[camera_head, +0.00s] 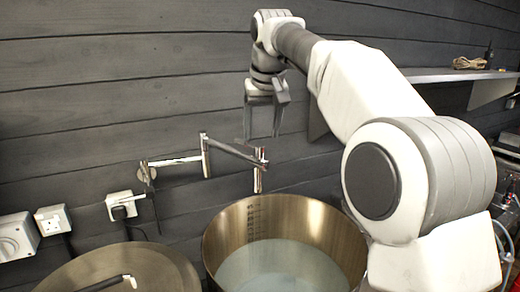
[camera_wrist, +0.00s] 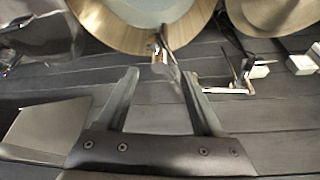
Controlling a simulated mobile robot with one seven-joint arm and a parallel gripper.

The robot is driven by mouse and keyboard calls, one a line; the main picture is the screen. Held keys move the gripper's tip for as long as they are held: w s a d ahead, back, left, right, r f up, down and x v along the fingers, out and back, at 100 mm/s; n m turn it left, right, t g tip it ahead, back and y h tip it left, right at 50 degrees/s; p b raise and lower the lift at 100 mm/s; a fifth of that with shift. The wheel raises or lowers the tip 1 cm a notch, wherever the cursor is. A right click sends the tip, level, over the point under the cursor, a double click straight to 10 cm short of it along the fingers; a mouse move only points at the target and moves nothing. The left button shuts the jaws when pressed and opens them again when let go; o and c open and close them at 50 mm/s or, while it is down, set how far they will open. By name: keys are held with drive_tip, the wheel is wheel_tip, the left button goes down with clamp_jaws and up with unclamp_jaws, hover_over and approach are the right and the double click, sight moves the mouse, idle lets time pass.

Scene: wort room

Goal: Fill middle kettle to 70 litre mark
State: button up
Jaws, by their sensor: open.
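The middle kettle (camera_head: 225,243) is a wide open metal pot below the wall. It holds pale liquid (camera_head: 283,268), and dark graduation marks (camera_head: 254,218) run up its inner wall; their numbers are too small to read. A jointed metal pot-filler tap (camera_head: 232,150) reaches from the wall, its spout (camera_head: 258,180) pointing down over the kettle's back rim. I cannot tell whether water flows. My gripper (camera_head: 263,135) is open and empty, above and behind the spout, fingers down. In the wrist view its fingers (camera_wrist: 160,85) are spread, with the tap (camera_wrist: 210,88) and kettle (camera_wrist: 105,28) beyond.
A second round vessel with a metal lid (camera_head: 120,270) stands at left, a dark handle on top. Sockets (camera_head: 50,220) and a plug (camera_head: 122,206) are on the wall. A shelf (camera_head: 455,75) with coiled rope (camera_head: 469,63) juts out at right.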

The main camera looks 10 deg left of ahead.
sight(259, 147)
drive_tip(key=shift+x, duration=2.75)
clamp_jaws()
drive_tip(key=shift+r, duration=0.1)
